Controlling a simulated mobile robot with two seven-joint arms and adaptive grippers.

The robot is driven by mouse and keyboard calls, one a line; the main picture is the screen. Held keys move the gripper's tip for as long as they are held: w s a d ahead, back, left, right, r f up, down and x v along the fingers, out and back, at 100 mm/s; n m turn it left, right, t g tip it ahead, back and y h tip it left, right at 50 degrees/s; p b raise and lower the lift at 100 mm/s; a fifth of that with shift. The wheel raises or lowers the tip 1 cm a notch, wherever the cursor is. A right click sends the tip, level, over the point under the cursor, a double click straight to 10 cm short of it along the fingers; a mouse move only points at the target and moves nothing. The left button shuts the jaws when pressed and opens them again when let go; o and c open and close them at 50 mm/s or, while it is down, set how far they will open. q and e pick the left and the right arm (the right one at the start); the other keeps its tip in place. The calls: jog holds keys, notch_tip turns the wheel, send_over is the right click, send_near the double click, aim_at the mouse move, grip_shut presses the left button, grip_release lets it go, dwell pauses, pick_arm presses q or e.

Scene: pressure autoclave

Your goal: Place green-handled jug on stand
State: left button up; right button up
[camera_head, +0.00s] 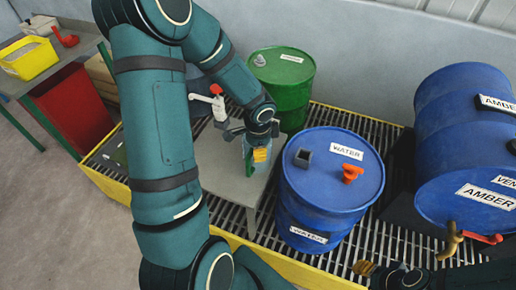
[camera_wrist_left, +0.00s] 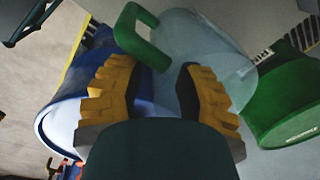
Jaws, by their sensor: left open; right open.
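The jug (camera_head: 249,166) is pale and translucent with a green handle, which shows clearly in the left wrist view (camera_wrist_left: 143,36). In the head view it is at the grey stand (camera_head: 213,170), partly hidden by my left gripper (camera_head: 260,152). In the left wrist view my left gripper (camera_wrist_left: 158,92) is open, its yellow ribbed fingers apart, with the jug's clear body (camera_wrist_left: 205,48) just beyond them. I cannot tell whether a finger touches the jug. My right gripper (camera_head: 365,268) is open and empty at the bottom, in front of the yellow-edged grating.
A blue water drum (camera_head: 325,205) stands close right of the stand, and a green drum (camera_head: 285,85) stands behind it. A blue amber drum (camera_head: 455,130) lies at the right with a tap. A red-topped white pump (camera_head: 212,103) is on the stand's far side. A yellow bin (camera_head: 28,58) is far left.

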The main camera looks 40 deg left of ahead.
pick_arm(q)
notch_tip(320, 180, up, 12)
jog(key=p, duration=0.3)
jog(key=shift+s+d+f, duration=0.25)
jog(key=shift+s+d, duration=0.15)
jog(key=shift+d, duration=0.05)
jog(key=shift+s+f, duration=0.1)
